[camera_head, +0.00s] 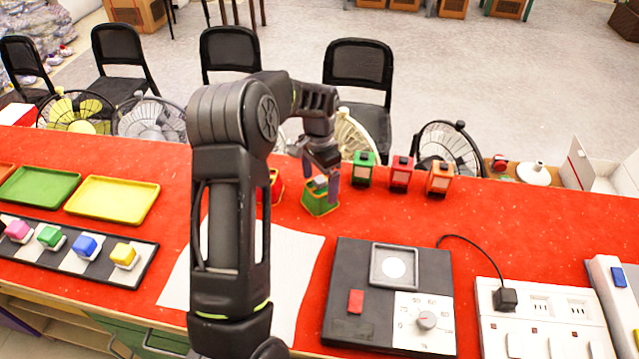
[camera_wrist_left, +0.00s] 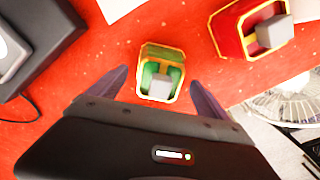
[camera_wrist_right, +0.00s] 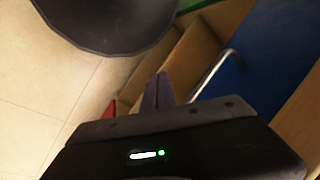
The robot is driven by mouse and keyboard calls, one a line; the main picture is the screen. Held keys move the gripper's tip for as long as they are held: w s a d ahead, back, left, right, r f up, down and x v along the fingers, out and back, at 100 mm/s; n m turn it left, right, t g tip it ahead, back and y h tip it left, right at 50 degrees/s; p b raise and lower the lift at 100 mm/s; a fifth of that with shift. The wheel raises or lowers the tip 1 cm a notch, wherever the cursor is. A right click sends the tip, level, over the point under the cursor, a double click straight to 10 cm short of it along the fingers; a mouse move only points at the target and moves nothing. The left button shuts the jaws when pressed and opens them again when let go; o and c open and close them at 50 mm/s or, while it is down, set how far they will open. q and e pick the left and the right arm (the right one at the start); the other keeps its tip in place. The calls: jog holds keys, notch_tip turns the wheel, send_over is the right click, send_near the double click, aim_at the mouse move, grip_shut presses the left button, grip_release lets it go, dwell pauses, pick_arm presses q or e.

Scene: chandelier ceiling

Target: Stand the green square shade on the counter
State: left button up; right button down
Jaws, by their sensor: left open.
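The green square shade (camera_head: 318,206) has yellow trim and a grey block-like top. It appears upright on the red counter (camera_head: 500,215), just beyond the white sheet. It also shows in the left wrist view (camera_wrist_left: 148,52), between the fingertips. My left gripper (camera_head: 328,172) is open directly above the shade and points down, with a finger on either side of it. I cannot tell whether either finger touches it. My right gripper (camera_wrist_right: 158,85) shows only in its wrist view, fingers together and empty, low beside wooden shelving away from the counter top.
A red shade (camera_wrist_left: 232,42) with yellow trim stands close by, partly behind my left arm in the head view. Small green (camera_head: 363,170), red (camera_head: 400,174) and orange (camera_head: 439,179) lanterns stand to the right. A black control box (camera_head: 345,262) sits nearer, with white socket units beside it.

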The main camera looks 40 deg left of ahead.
pick_arm(q)
notch_tip(320, 180, up, 8)
jog(key=p, duration=0.4)
jog(key=shift+r, duration=0.95)
